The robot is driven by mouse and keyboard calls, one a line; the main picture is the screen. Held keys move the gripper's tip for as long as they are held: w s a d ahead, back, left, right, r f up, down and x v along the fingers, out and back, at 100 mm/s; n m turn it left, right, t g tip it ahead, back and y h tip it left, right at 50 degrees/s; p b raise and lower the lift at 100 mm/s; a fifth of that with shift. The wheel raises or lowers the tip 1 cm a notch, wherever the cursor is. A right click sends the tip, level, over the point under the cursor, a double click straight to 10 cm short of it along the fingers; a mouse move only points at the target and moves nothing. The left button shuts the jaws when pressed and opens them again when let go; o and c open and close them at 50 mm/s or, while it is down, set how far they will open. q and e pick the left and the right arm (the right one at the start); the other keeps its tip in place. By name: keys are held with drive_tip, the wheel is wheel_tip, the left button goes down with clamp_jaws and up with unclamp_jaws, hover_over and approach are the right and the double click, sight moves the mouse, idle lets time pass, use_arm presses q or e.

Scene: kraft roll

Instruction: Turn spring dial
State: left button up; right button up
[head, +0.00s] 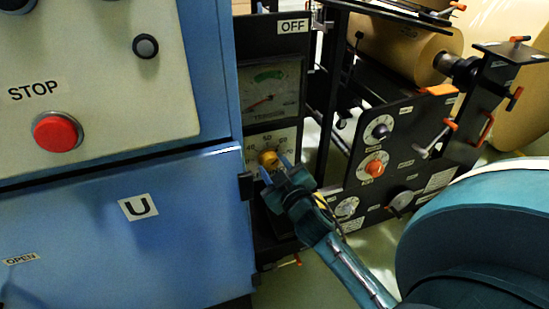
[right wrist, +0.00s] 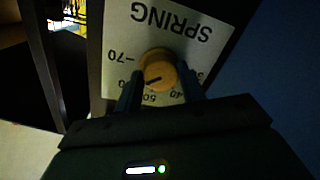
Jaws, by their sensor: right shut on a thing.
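The spring dial's yellow-orange knob (head: 268,157) sits on a white scale plate (head: 287,139) on the dark panel, below a gauge. In the right wrist view the knob (right wrist: 158,70) appears upside down on its plate, marked SPRING (right wrist: 172,20). A dark line on the knob points to the lower left there, between the 70 and 50 marks; the label between them is partly covered. My right gripper (head: 275,167) is shut on the knob, one finger on each side, also in the right wrist view (right wrist: 160,82). My left gripper is not in view.
A gauge (head: 270,92) sits above the dial. A blue cabinet (head: 190,225) with a red STOP button (head: 57,132) stands close on the left. A black panel with more knobs (head: 374,168) and a kraft roll (head: 405,45) are to the right.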

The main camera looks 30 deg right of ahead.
drive_tip(key=shift+r+n+p, duration=0.2)
drive_tip(key=shift+n+p, duration=0.1)
drive_tip(key=shift+n, duration=0.2)
drive_tip(key=n+p, duration=0.1)
drive_tip(key=n, duration=0.1)
drive_tip(key=shift+n, duration=0.3)
drive_tip(key=n+p, duration=0.1)
drive_tip(key=n, duration=0.1)
drive_tip(key=shift+a+n+h+p, duration=0.1)
drive_tip(key=shift+n+h+p, duration=0.2)
drive_tip(key=n, duration=0.3)
drive_tip(key=shift+g+p, duration=0.3)
drive_tip(key=shift+p, duration=0.1)
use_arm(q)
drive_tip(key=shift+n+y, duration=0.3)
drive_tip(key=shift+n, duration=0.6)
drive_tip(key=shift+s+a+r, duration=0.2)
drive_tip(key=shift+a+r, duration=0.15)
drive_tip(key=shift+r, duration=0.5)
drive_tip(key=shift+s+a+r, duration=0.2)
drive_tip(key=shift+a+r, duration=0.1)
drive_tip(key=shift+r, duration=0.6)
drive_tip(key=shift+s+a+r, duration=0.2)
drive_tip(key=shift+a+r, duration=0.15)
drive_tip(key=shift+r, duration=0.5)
use_arm(e)
drive_tip(key=shift+f+n+h, duration=0.1)
drive_tip(key=shift+n+h, duration=0.2)
drive_tip(key=shift+n, duration=0.9)
